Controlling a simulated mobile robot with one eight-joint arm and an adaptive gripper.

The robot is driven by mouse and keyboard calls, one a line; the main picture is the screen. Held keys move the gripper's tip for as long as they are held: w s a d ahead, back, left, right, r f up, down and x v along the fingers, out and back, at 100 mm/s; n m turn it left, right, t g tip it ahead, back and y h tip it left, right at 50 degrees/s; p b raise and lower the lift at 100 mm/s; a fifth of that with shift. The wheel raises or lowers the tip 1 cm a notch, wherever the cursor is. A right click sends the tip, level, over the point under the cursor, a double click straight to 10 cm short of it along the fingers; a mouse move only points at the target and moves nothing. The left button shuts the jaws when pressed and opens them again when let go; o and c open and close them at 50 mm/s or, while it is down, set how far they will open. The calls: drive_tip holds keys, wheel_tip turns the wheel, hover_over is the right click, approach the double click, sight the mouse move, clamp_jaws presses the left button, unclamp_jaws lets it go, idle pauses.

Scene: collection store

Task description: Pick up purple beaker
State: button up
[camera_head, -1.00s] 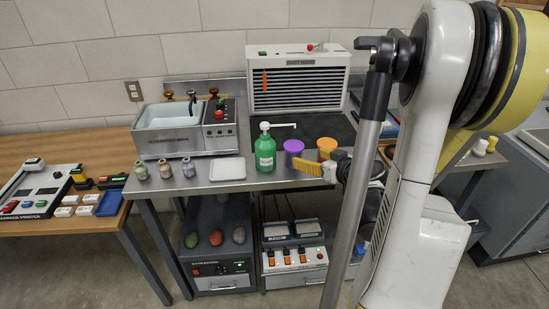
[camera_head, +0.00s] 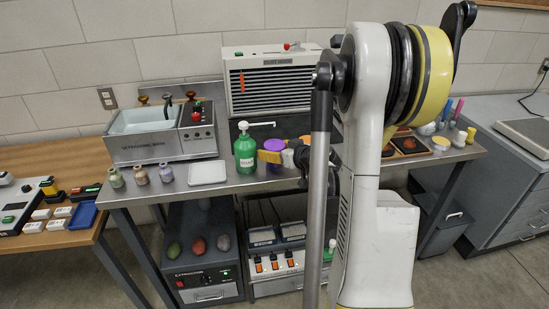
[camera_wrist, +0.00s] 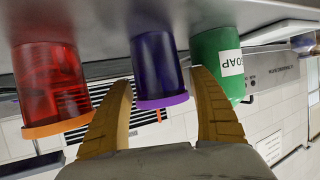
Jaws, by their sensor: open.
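The purple beaker (camera_head: 277,147) stands on the steel bench, just right of the green soap bottle (camera_head: 246,152), partly hidden behind my gripper (camera_head: 265,151). In the wrist view, which is upside down, the purple beaker (camera_wrist: 157,66) appears between the two yellow fingers of my gripper (camera_wrist: 162,80). The fingers are spread open and nothing is held. I cannot tell how far the fingertips reach past the beaker or whether they touch it.
The soap bottle (camera_wrist: 220,62) is close to one finger. A red beaker with an orange rim (camera_wrist: 50,88) is near the other. A white tray (camera_head: 207,172) and small vases (camera_head: 140,176) stand left on the bench. A vented cabinet (camera_head: 270,80) stands behind.

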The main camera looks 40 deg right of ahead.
drive_tip(key=c, duration=1.1)
drive_tip(key=shift+r, duration=0.1)
drive_tip(key=shift+c, duration=0.2)
drive_tip(key=shift+r+p, duration=1.15)
drive_tip(key=shift+r, duration=0.65)
drive_tip(key=s, duration=0.5)
drive_tip(key=s+a+p, duration=0.1)
drive_tip(key=s, duration=0.4)
drive_tip(key=s+a+p, duration=0.1)
drive_tip(key=s, duration=0.4)
drive_tip(key=shift+s+a+f, duration=0.15)
drive_tip(key=shift+a, duration=0.05)
drive_tip(key=shift+s+a, duration=0.2)
drive_tip(key=shift+s, duration=1)
